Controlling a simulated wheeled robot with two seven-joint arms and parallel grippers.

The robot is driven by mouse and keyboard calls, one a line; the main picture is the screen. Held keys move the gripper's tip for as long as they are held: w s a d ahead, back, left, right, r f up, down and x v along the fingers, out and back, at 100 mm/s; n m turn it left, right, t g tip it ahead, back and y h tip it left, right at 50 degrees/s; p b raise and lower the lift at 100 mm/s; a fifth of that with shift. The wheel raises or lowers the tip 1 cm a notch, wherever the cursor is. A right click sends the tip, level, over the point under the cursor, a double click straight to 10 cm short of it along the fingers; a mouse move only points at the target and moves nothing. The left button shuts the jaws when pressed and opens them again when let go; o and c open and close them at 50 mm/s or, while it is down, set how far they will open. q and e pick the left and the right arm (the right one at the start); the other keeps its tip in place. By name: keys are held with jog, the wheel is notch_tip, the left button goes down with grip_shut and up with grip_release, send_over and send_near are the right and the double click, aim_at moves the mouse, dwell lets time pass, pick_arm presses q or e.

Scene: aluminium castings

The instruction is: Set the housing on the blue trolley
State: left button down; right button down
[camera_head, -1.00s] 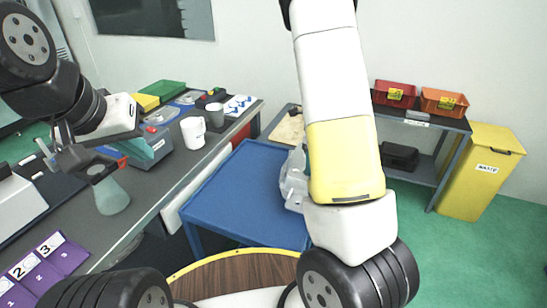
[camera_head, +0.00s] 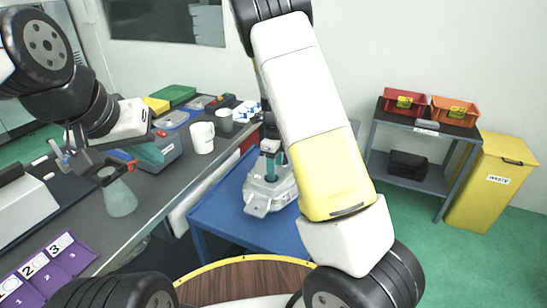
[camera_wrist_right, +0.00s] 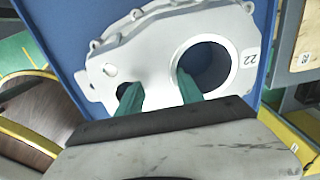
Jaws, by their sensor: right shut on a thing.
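The housing (camera_head: 262,197) is a flat, pale grey aluminium casting with a lobed rim, a large round bore and a smaller hole. A tag reading 22 shows on it in the right wrist view (camera_wrist_right: 150,60). My right gripper (camera_head: 272,165) is shut on the housing, with one teal finger in the small hole and the other in the large bore. The housing is over the blue trolley (camera_head: 222,218); I cannot tell whether it touches the top. My arm hides its right part. My left gripper (camera_head: 85,165) is above the grey bench; its jaw opening is unclear.
The grey bench (camera_head: 165,187) on the left holds a white mug (camera_head: 202,138), a translucent flask (camera_head: 120,200) and purple numbered cards (camera_head: 45,268). A shelf with red (camera_head: 403,102) and orange bins (camera_head: 454,111) and a yellow waste bin (camera_head: 490,185) stand right. The trolley's front left is bare.

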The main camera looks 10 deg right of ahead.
jog(key=shift+w+a+f, duration=0.1)
jog(key=shift+a+f, duration=0.15)
jog(key=shift+a, duration=0.05)
jog(key=shift+f, duration=1.45)
jog(key=c, duration=0.8)
grip_release()
jog(key=shift+f, duration=0.15)
jog(key=shift+o, duration=0.2)
